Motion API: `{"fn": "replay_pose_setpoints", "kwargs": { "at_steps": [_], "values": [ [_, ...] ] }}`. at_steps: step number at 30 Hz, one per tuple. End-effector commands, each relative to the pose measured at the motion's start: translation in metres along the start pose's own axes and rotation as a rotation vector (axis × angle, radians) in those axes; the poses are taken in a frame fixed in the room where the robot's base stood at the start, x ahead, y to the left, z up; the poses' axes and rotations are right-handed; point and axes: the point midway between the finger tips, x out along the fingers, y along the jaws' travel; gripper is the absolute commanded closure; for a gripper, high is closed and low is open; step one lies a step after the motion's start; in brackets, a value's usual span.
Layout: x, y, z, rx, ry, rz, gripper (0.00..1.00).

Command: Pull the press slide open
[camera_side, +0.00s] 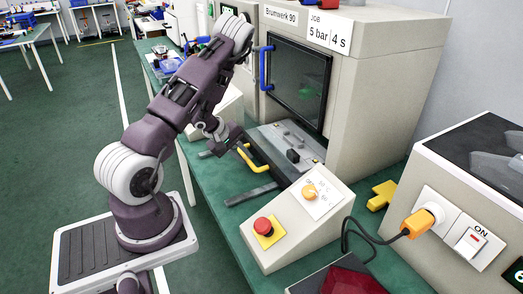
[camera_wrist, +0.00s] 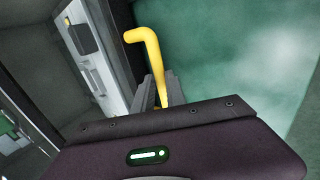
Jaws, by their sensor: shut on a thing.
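The press slide (camera_side: 271,139) is a flat grey plate with dark parts on it, lying in front of the press below its dark window. Its yellow handle (camera_side: 262,166) is on the plate's front edge, toward my arm. My gripper (camera_side: 239,147) is at the far end of this handle and is shut on it. In the wrist view, the yellow handle (camera_wrist: 150,50) rises bent from between the two grey fingers of my gripper (camera_wrist: 159,92). The slide's edge (camera_wrist: 90,60) shows to the left there. The fingertips are partly hidden in the side view.
The press (camera_side: 350,90) has a blue door handle (camera_side: 265,68). Dark rails (camera_side: 251,194) stick out over the green bench (camera_side: 220,205). A control box (camera_side: 290,230) with a red button stands in front. A yellow block (camera_side: 381,195) lies right of it.

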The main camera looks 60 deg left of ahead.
Motion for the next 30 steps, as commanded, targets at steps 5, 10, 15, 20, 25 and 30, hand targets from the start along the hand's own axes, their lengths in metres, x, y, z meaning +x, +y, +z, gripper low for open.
{"fn": "replay_pose_setpoints", "kwargs": {
  "at_steps": [5,10,15,20,25,30],
  "values": [
    [-0.027,-0.042,-0.001,-0.008,0.002,-0.002,1.0],
    [-0.049,-0.074,-0.002,-0.01,0.003,0.0,1.0],
    [-0.065,-0.098,-0.002,-0.008,0.003,0.001,1.0],
    [-0.074,-0.112,-0.002,-0.004,0.002,0.0,1.0],
    [-0.079,-0.12,-0.002,-0.002,0.0,-0.003,1.0],
    [-0.08,-0.122,-0.002,-0.001,-0.001,-0.004,1.0]
  ]
}}
